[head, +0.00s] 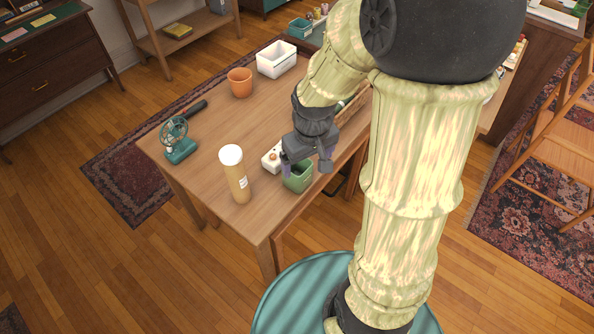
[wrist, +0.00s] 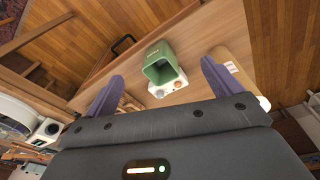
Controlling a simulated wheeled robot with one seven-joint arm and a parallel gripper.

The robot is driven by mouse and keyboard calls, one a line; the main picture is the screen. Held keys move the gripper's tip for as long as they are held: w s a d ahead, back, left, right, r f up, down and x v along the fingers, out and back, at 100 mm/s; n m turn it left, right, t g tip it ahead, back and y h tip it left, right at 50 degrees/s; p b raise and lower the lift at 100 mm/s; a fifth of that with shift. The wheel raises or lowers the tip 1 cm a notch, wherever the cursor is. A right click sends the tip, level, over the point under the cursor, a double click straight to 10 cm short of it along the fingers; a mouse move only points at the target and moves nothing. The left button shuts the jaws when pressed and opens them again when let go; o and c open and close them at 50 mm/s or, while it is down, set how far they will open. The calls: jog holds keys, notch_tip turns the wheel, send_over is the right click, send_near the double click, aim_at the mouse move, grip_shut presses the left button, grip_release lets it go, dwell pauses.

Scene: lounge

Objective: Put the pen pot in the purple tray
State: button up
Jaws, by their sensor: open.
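A green, open-topped, square pot (head: 298,180), which looks like the pen pot, stands near the front edge of the wooden table. It appears empty in the wrist view (wrist: 163,62). My gripper (head: 306,164) is open, with its purple fingers apart and pointing down above the pot. In the wrist view the pot shows in the gap between my fingers (wrist: 161,72), beyond the fingertips. Nothing is held. I see no purple tray in either view; my arm hides part of the table.
A white box with knobs (head: 272,157) is close beside the pot. A tall tan container with a white lid (head: 235,174) stands to the left. A teal fan (head: 177,140), an orange pot (head: 240,82) and a white bin (head: 276,59) stand farther back. The table's middle is clear.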

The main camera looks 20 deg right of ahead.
jog(key=w+n+g+p, duration=0.1)
jog(key=w+n+p, duration=0.2)
jog(key=w, duration=0.5)
jog(key=shift+w+d+n+g, duration=0.2)
jog(key=shift+w+n+g, duration=0.1)
jog(key=shift+n, duration=0.4)
send_near(297, 172)
jog(key=s, duration=0.3)
jog(key=shift+s+a+b, duration=0.1)
jog(key=shift+s+b, duration=0.2)
jog(key=shift+s, duration=0.1)
jog(key=shift+f, duration=0.1)
jog(key=f, duration=0.5)
jog(key=shift+w+a, duration=0.25)
